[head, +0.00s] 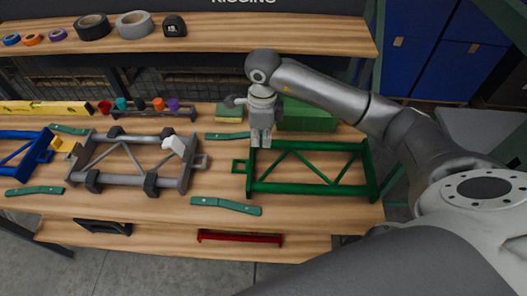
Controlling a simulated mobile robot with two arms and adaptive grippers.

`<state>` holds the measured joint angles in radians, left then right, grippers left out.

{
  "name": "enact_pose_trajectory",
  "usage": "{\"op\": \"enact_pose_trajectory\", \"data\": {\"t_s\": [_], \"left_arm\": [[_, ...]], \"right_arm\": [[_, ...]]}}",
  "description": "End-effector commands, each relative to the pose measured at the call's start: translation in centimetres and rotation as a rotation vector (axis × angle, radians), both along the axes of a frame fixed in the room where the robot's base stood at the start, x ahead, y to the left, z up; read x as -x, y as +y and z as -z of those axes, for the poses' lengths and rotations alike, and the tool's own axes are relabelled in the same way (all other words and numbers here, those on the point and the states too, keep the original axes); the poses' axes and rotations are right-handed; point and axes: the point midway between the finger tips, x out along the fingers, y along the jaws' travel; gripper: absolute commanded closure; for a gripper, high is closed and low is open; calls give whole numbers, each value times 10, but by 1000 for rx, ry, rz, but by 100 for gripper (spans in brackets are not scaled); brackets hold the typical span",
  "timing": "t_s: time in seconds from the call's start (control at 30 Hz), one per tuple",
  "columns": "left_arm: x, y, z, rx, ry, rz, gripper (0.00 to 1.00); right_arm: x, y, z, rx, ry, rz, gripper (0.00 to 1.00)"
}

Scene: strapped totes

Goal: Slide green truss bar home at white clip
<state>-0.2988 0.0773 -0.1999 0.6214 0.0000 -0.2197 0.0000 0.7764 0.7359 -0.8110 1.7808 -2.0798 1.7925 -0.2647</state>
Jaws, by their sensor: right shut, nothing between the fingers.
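The green truss bar (310,188) lies flat at the right of the bench. It has two long rails, diagonal braces, end plates and a small square loop at its left end. The white clip (175,145) sits, tilted, at the upper right corner of a grey truss frame (130,181), with a clear gap between it and the green bar. My right gripper (261,145) points down at the upper left corner of the green bar, shut and empty. I cannot tell whether its fingertips touch the bar. My left gripper is not in view.
Teal strips (226,206) lie around the trusses. A blue truss (28,153) is at the left. A green box (308,115) stands behind the green bar. Tape rolls (135,24) sit on the upper shelf, and a red bar (240,237) lies on the lower one.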

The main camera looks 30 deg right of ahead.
Motion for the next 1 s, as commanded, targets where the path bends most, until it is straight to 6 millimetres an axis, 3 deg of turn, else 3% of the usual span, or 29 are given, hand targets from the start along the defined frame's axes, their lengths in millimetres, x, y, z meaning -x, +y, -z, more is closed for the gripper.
{"op": "enact_pose_trajectory", "data": {"t_s": [0.17,0.63,1.0], "left_arm": [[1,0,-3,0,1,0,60],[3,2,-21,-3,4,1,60],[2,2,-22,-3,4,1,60]], "right_arm": [[0,-9,8,36,9,6,100],[1,-7,85,30,8,5,100],[0,-8,99,30,4,4,100]]}}
